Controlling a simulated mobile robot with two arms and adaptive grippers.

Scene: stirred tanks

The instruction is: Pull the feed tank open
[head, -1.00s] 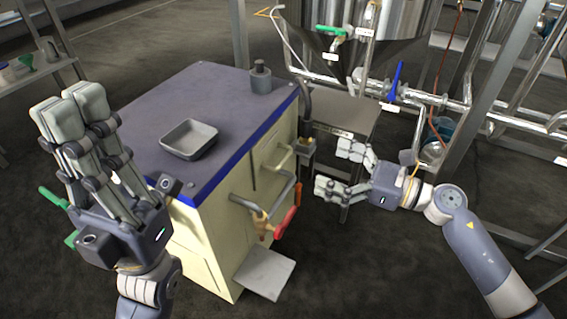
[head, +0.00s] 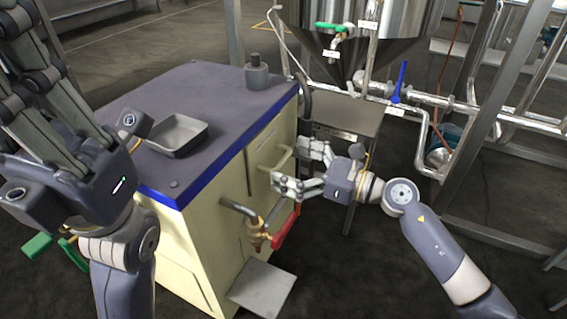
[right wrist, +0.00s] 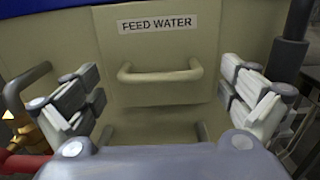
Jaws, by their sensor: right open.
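The feed tank is a cream front panel (right wrist: 205,100) labelled FEED WATER, set in a cabinet with a dark blue top. It looks flush with the cabinet. Its bar handle (right wrist: 160,76) runs across the panel below the label; it also shows in the head view (head: 284,158). My right gripper (head: 294,166) is open and empty in front of the handle. In the right wrist view its fingers stand either side of the handle, apart from it. My left gripper (head: 35,85) is raised at the far left, its fingertips cut off by the picture edge.
A grey tray (head: 175,135) and a dark round fitting (head: 257,72) stand on the cabinet top. A brass tap with a red lever (head: 286,226) juts out below the handle. A steel side table (head: 345,115) stands behind my right gripper.

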